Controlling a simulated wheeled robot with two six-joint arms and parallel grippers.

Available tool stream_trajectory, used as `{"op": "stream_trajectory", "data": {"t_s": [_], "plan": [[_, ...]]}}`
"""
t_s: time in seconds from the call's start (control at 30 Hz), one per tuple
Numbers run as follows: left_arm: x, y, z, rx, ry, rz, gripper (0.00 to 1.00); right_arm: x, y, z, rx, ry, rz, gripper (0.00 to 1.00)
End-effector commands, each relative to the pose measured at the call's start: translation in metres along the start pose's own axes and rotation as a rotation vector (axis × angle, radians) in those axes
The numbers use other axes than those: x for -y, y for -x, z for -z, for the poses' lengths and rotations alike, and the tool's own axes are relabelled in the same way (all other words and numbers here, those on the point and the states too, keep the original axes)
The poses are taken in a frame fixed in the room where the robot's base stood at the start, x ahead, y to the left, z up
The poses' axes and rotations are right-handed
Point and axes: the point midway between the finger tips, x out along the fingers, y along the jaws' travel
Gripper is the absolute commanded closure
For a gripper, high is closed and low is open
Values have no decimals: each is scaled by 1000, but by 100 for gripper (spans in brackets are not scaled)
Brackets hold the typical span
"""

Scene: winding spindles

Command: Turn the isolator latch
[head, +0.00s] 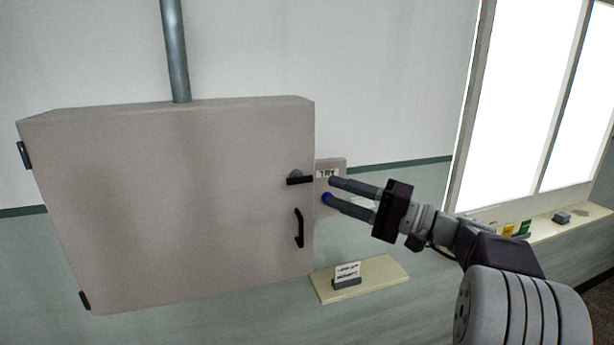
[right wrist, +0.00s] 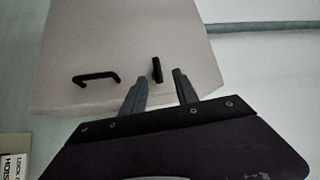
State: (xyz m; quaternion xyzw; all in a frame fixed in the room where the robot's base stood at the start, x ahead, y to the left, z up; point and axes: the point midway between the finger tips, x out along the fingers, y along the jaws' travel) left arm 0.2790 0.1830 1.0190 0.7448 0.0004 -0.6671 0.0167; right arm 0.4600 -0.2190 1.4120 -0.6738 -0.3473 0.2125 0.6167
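The isolator latch (head: 299,180) is a short black bar on a round grey boss. It lies about level on the right part of the grey cabinet door (head: 180,200). My right gripper (head: 331,190) is open and empty, with its fingertips a little to the right of the latch. In the right wrist view the latch (right wrist: 157,70) shows in the gap between the two spread fingers (right wrist: 158,84), just beyond their tips. I see no clear contact. A black door handle (head: 299,228) sits below the latch and also shows in the right wrist view (right wrist: 97,79). My left gripper is out of view.
A labelled plate (head: 328,172) is on the wall behind my right fingers, with a blue round part (head: 327,198) by the lower fingertip. A cream shelf (head: 380,277) below holds a small sign (head: 346,273). A window sill (head: 555,224) is at right.

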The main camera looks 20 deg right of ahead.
Motion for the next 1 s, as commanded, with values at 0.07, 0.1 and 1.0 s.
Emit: {"op": "stream_trajectory", "data": {"t_s": [0.07,0.1,1.0], "plan": [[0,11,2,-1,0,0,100,4,-18,-1,6,-5,-1,64],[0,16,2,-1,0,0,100,4,-27,-1,7,-5,0,64],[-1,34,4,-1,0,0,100,-2,-79,-1,2,-3,-4,100]]}}
